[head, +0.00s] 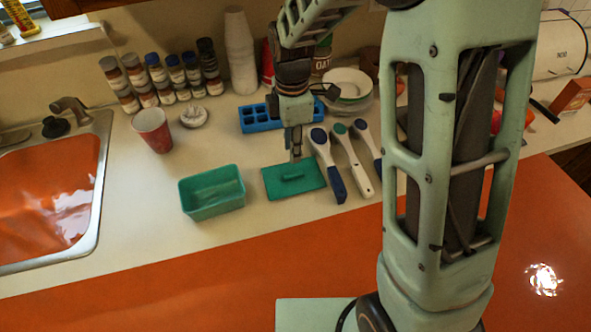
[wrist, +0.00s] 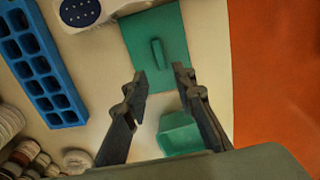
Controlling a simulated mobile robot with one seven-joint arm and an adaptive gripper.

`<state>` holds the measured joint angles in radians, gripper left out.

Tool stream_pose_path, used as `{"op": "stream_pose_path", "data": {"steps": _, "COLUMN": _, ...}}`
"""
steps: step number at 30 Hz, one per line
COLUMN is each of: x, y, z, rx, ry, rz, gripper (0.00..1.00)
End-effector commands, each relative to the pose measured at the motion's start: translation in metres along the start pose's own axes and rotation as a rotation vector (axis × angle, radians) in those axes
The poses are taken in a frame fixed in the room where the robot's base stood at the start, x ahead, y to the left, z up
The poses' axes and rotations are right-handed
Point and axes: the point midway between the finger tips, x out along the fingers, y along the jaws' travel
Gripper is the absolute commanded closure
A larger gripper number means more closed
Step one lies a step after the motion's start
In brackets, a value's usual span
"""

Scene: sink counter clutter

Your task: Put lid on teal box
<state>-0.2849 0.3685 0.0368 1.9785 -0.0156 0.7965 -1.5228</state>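The teal lid (head: 280,187) lies flat on the counter, with a raised bar handle in its middle. The teal box (head: 208,207) stands open and empty to its left, a short gap away. My gripper (head: 295,153) is above the lid's back edge in the head view. In the wrist view my gripper (wrist: 160,76) is open and empty, its two fingers apart. There the lid (wrist: 172,68) lies beyond the fingertips with its handle upright in the picture. The box (wrist: 180,136) shows partly between the fingers, its near side hidden by my gripper's body.
Several brushes (head: 350,160) lie close to the lid's right. A blue ice tray (head: 254,119) is behind it. A red cup (head: 153,131), small bottles (head: 160,80) and a stack of cups (head: 240,55) stand behind the box. The sink (head: 60,190) is at left.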

Motion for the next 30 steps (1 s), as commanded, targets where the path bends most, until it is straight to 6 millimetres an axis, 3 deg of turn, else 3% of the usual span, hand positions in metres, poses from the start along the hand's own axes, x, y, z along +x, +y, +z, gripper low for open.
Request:
{"op": "stream_pose_path", "data": {"steps": 18, "x": 0.086, "y": 0.0, "z": 0.002, "rx": 0.003, "ry": -0.002, "rz": 0.0, "gripper": 0.75}}
{"op": "stream_pose_path", "data": {"steps": 30, "x": 0.091, "y": 0.001, "z": 0.001, "rx": 0.002, "ry": -0.002, "rz": 0.002, "gripper": 0.75}}
